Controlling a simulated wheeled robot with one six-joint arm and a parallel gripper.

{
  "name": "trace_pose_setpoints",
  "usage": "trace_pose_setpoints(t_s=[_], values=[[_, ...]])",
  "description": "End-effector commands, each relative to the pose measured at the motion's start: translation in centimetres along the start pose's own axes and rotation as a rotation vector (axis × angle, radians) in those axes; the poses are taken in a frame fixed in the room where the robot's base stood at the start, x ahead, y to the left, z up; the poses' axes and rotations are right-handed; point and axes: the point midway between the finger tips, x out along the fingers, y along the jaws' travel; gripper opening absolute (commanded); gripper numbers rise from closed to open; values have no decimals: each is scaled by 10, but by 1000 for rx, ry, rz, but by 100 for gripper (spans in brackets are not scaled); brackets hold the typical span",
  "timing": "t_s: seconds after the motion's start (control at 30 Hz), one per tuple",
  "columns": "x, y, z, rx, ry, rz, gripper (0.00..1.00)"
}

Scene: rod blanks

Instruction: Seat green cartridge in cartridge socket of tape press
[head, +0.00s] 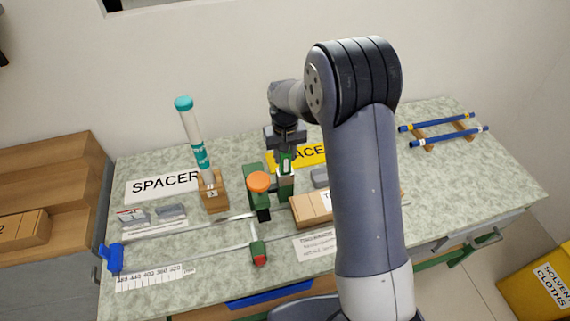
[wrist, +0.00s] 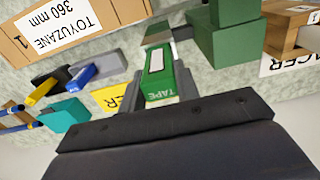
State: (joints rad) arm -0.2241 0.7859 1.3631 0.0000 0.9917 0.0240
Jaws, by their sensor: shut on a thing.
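The green cartridge (wrist: 158,78), with a white label and the word TAPE, sits between the two fingers of my gripper (wrist: 157,92) in the wrist view. My gripper (head: 286,160) is shut on it, just right of the tape press (head: 259,202) in the head view. The press is green with an orange knob (head: 259,181); its green body (wrist: 225,32) also shows in the wrist view, close beside the cartridge. A pale metal piece lies at the cartridge's far end. The cartridge socket is not clearly visible, and I cannot tell whether the cartridge touches it.
A wooden block holds an upright white and teal tube (head: 194,135) left of the press. A long cardboard box (head: 312,208) lies close to the right. A ruled rail with a blue end stop (head: 111,257) runs in front. Blue rods (head: 437,121) rest on a rack at far right.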

Motion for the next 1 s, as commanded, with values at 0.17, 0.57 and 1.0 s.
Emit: trace_pose_setpoints(t_s=[0.17, 0.57, 1.0], values=[[34, 0, 0, 0, -1, 0, 4], [39, 0, 0, 0, -1, 0, 4], [39, 0, 0, 0, -1, 0, 52]])
